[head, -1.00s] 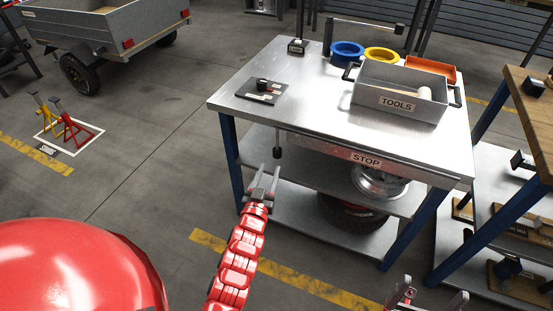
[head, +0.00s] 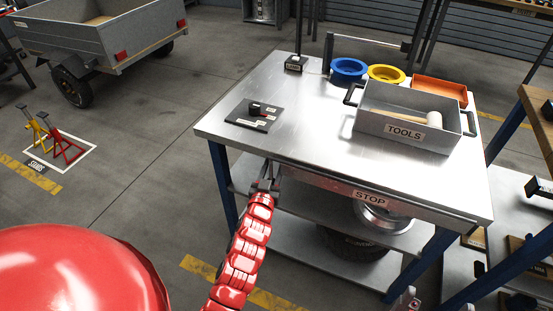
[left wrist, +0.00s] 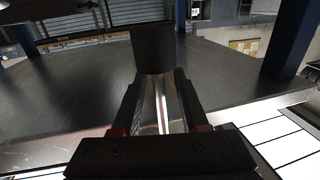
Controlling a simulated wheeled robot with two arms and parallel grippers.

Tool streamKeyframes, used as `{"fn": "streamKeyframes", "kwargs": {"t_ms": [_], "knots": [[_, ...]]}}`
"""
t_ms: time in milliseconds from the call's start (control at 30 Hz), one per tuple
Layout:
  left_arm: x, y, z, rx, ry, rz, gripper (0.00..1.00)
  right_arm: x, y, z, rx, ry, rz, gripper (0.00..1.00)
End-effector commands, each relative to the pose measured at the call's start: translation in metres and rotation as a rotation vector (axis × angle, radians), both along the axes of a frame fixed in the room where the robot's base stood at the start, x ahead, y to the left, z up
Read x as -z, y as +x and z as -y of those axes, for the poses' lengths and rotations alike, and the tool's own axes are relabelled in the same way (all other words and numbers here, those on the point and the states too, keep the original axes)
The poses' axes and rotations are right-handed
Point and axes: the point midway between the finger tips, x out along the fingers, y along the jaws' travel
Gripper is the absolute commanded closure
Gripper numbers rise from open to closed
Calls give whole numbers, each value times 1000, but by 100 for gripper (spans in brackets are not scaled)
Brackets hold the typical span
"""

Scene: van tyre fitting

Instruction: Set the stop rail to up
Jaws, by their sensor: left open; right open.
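The stop rail runs under the front edge of the steel bench, with a STOP label (head: 370,197) on the front in the head view. I cannot tell its setting. My left gripper (head: 268,186) is at the bench's front edge, left of the label, its tips partly hidden under the top. In the left wrist view its open fingers (left wrist: 158,80) point at a dark cylindrical knob (left wrist: 153,48), which sits at the fingertips. I cannot tell whether they touch. My right gripper (head: 440,305) is open and empty at the bottom edge of the head view, partly cut off.
The bench top (head: 310,120) carries a grey TOOLS box (head: 400,128), blue (head: 348,68) and yellow (head: 386,73) rings, an orange tray (head: 440,90) and a dark plate (head: 245,118). A wheel (head: 380,218) lies on the shelf below. A wooden bench stands at right.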

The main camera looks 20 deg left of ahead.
Motion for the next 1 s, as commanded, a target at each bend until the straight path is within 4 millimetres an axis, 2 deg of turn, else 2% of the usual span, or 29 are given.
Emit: {"fn": "streamKeyframes", "kwargs": {"t_ms": [367, 600, 1000], "knots": [[0, 2, -1, -1, 0, 0, 56, 0, 0, 0, 0, 0, 0, 0], [0, 2, -1, 0, 0, 1, 100, 0, 0, 0, 0, 0, 0, 0], [0, 2, 0, 0, -1, 1, 100, 0, 0, 0, 0, 0, -1, 0]]}}
